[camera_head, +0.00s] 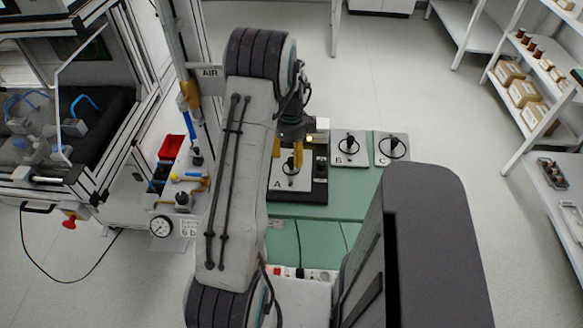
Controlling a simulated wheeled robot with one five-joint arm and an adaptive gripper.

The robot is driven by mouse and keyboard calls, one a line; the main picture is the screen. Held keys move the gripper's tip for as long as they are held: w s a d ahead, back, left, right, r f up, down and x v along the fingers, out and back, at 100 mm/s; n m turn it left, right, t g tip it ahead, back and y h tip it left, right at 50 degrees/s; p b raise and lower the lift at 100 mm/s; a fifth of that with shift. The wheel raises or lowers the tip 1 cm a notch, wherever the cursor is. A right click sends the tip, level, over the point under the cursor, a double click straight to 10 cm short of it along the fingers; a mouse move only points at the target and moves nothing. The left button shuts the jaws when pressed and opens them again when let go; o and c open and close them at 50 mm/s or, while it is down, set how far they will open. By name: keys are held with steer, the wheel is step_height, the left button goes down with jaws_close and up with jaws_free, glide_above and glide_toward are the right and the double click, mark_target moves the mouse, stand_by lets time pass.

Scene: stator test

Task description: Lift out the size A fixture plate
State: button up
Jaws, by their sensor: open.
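The size A fixture plate (281,180) is a pale plate marked "A" with a dark knob and ring on top. It sits in a black base on the green bench, right of my arm. My gripper (289,156) points down over it, with its yellow fingers apart on either side of the knob. I cannot tell whether the fingers touch the knob. My arm hides the plate's left surroundings, and the gripper covers its far edge.
Similar plates marked B (338,161) and C (384,160) lie to the right on the green bench (325,206). A framed test cell (95,150) and a gauge (161,227) stand left. Shelves with boxes (525,92) are at far right. Open floor lies behind the bench.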

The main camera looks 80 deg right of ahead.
mark_target(292, 159)
steer(key=shift+s+d+f, duration=0.1)
steer(key=shift+f, duration=1.65)
jaws_close()
